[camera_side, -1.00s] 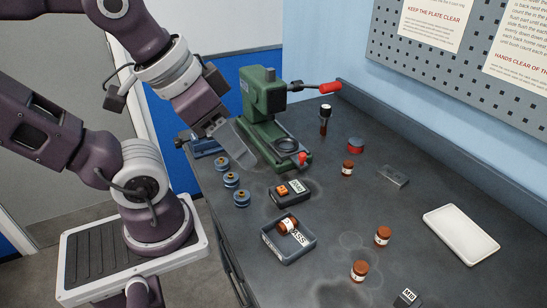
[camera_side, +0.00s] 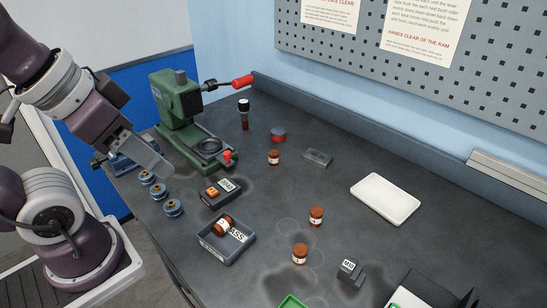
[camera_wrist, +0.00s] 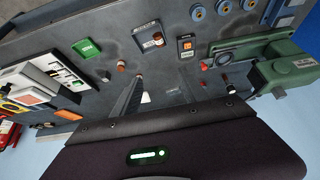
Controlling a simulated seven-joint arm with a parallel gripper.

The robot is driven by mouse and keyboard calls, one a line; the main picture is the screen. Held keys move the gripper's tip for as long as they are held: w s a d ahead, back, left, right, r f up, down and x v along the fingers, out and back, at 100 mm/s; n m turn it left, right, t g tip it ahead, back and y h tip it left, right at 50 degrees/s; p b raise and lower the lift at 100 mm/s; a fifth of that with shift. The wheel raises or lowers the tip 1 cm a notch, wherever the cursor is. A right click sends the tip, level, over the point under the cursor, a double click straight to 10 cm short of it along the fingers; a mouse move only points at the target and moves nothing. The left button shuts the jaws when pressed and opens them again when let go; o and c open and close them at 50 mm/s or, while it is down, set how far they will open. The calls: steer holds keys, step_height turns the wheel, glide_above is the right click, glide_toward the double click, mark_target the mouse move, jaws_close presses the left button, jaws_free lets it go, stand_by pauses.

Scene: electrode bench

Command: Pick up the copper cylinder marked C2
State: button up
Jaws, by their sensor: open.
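Several copper cylinders stand on the dark bench in the side view: one near the back (camera_side: 273,157), one in the middle (camera_side: 316,216) and one at the front (camera_side: 300,254). Another copper cylinder (camera_side: 222,226) lies in a grey tray labelled PASS (camera_side: 208,247). Their markings are too small to read, so I cannot tell which is C2. My gripper (camera_side: 152,160) is above the bench's left side, by the green press, apart from the cylinders. It is open and empty. The wrist view shows a copper cylinder (camera_wrist: 121,66) and the tray's cylinder (camera_wrist: 158,38).
A green press (camera_side: 178,105) with a red-tipped lever stands at the back left. Blue spools (camera_side: 159,192) line the left edge.

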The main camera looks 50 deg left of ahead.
steer(key=w+d, duration=0.2)
steer(key=w, duration=0.6)
steer(key=n+t+y, duration=0.2)
steer(key=n+t, duration=0.2)
steer(key=n, duration=0.1)
glide_above(272, 155)
steer(key=s+d, duration=0.6)
steer(key=d, duration=0.1)
step_height(272, 155, down, 14)
steer(key=a+f+y, duration=0.1)
steer(key=f, duration=0.1)
steer(key=w+a+f+t+y, duration=0.1)
steer(key=f, duration=0.2)
steer(key=a+f+t+y, duration=0.1)
steer(key=a+f, duration=0.1)
steer(key=shift+w+f, duration=0.2)
steer(key=shift+w, duration=0.15)
steer(key=shift+a+f+t+y, duration=0.1)
steer(key=shift+f+t+y, duration=0.1)
steer(key=shift+t+y, duration=0.1)
steer(key=shift+w+a+f, duration=0.1)
steer(key=shift+a+f, duration=0.05)
steer(key=x, duration=0.6)
steer(key=shift+w+a+f, duration=0.1)
steer(key=shift+w+a, duration=0.1)
steer(key=shift+a, duration=0.25)
jaws_close()
